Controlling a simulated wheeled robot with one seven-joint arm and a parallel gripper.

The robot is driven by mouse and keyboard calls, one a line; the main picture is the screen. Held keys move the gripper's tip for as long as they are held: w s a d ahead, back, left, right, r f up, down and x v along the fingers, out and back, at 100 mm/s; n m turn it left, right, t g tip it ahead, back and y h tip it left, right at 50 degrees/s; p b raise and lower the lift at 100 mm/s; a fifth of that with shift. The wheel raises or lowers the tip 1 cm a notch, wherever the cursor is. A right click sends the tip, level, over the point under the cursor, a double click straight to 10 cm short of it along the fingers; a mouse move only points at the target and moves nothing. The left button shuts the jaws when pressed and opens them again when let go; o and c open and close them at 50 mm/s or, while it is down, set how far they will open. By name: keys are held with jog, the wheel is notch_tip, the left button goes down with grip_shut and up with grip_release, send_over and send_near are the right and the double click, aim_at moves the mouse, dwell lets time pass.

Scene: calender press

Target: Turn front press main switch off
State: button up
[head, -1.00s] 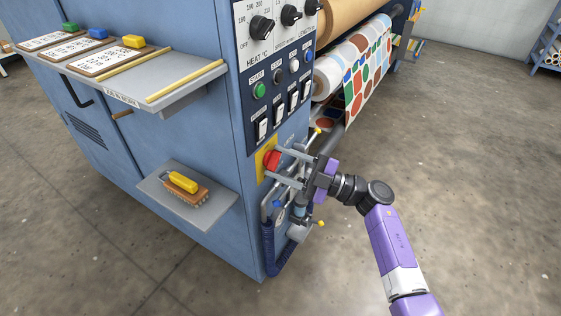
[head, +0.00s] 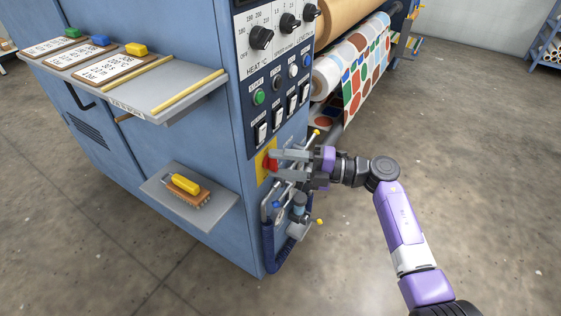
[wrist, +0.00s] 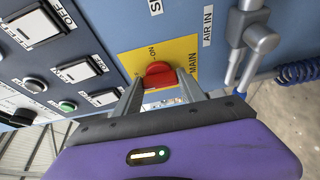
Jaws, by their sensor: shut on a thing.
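The main switch is a red rotary knob (wrist: 158,75) on a yellow plate (wrist: 185,50) marked "MAIN" and "ON" in the wrist view. In the head view the red knob (head: 269,163) sits low on the press's narrow panel face, partly hidden by my fingers. My gripper (head: 278,164) reaches it from the right with its fingers on either side of the knob, shut on it. In the wrist view the two grey fingers of my gripper (wrist: 158,88) straddle the knob, and its lower edge is hidden.
An air-in pipe (wrist: 250,38) and blue coiled hose (wrist: 298,72) are close to the plate. Rocker switches (head: 262,133) and a green start button (head: 259,97) sit above. A shelf with a brush (head: 183,183) sticks out at left. The floor at right is clear.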

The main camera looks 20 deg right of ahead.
dwell(0.6)
jog(key=o, duration=1.4)
jog(key=shift+c, duration=0.2)
jog(key=p+v, duration=0.1)
jog(key=v, duration=0.7)
jog(key=shift+p, duration=0.3)
jog(key=shift+w, duration=0.1)
